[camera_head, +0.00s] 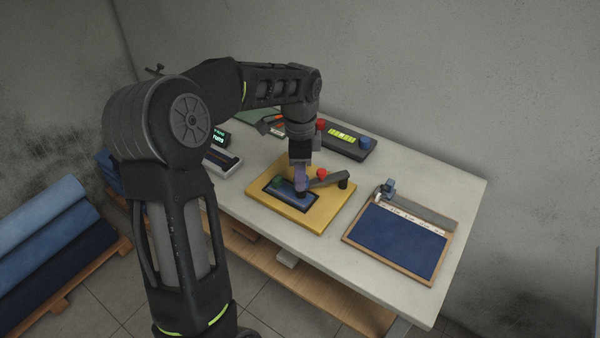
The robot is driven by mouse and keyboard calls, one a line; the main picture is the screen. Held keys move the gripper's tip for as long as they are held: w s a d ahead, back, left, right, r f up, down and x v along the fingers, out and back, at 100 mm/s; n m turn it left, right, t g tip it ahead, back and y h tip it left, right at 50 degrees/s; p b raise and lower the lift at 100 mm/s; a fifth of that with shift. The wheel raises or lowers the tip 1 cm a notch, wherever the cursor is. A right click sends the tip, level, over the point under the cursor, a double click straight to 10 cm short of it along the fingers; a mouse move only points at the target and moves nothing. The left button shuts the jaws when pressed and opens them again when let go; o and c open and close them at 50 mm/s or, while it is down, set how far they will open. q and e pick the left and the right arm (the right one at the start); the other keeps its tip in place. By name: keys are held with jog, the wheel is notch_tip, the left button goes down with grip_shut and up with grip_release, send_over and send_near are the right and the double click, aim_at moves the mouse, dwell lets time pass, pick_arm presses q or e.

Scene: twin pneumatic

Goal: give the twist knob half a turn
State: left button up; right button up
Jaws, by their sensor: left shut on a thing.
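My left gripper (301,182) points straight down over the blue control plate (285,190), which is set in a yellow base (320,217) on the table. It is shut on the twist knob (301,191), a small dark shape at the right end of the plate. The fingers hide most of the knob, so its angle cannot be told. A green part (277,182) shows on the plate to the left. A dark lever (328,179) with a red part (322,173) lies right beside the gripper. My right gripper is not in view.
A dark box (345,140) with a lit yellow-green display stands behind. A wood-rimmed tray (399,262) with a blue bottom lies right. A grey device (221,161) and a small green-lettered display (220,138) are left.

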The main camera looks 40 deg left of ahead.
pick_arm(q)
grip_shut()
